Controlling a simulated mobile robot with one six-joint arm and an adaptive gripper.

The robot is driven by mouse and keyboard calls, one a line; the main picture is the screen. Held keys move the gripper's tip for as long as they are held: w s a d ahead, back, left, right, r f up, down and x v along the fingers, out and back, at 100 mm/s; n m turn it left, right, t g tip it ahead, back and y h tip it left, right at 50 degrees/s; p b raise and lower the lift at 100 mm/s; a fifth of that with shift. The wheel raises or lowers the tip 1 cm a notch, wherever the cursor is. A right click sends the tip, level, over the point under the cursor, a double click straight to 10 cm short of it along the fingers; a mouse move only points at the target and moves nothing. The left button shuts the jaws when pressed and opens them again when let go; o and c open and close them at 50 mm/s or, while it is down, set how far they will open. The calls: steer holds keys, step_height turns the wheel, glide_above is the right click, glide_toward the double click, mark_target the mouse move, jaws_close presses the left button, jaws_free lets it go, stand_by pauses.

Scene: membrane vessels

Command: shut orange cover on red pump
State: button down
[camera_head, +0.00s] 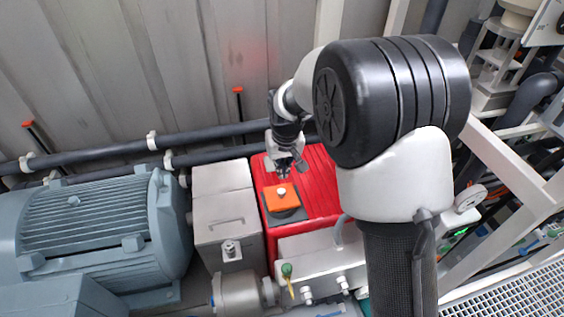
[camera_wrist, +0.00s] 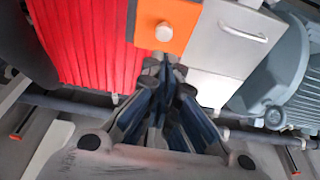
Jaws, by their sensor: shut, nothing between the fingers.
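The red pump (camera_head: 319,186) stands in the middle of the head view, and its ribbed red housing (camera_wrist: 80,40) fills the upper left of the wrist view. The orange cover (camera_head: 281,197) lies on top of the pump near its left side, with a pale round knob on it. A dark patch shows beside the cover's front edge. The orange cover (camera_wrist: 168,22) is at the top of the wrist view, its knob facing me. My gripper (camera_head: 284,172) is just behind the cover in the head view. Its fingers (camera_wrist: 165,75) are shut and empty, close to the cover's edge; contact cannot be told.
A grey box (camera_head: 225,215) with a handle stands directly left of the pump. A large blue-grey motor (camera_head: 95,230) is further left. Dark pipes (camera_head: 110,152) run along the wall behind. A white frame (camera_head: 515,170) and pipework stand at the right.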

mark_target(282, 193)
steer(key=x, duration=0.2)
steer(key=b+x, duration=0.1)
steer(key=x, duration=0.2)
steer(key=s+x, duration=0.1)
steer(key=x, duration=0.1)
steer(key=shift+s+f+b, duration=0.1)
steer(key=shift+f+b, duration=0.2)
steer(key=shift+b, duration=0.1)
steer(key=shift+s+d+f+b, duration=0.15)
steer(key=shift+s+f+b, duration=0.3)
steer(key=shift+f, duration=0.5)
steer(key=shift+s, duration=0.25)
steer(key=p+v, duration=0.2)
steer(key=w+p+v, duration=0.1)
steer(key=v, duration=0.2)
steer(key=shift+w+p, duration=0.15)
steer(key=shift+p, duration=0.25)
steer(key=s+p+v, duration=0.1)
steer(key=v, duration=0.8)
steer(key=shift+s+d+p, duration=0.2)
steer(key=shift+s+p, duration=0.1)
steer(key=shift+s, duration=0.05)
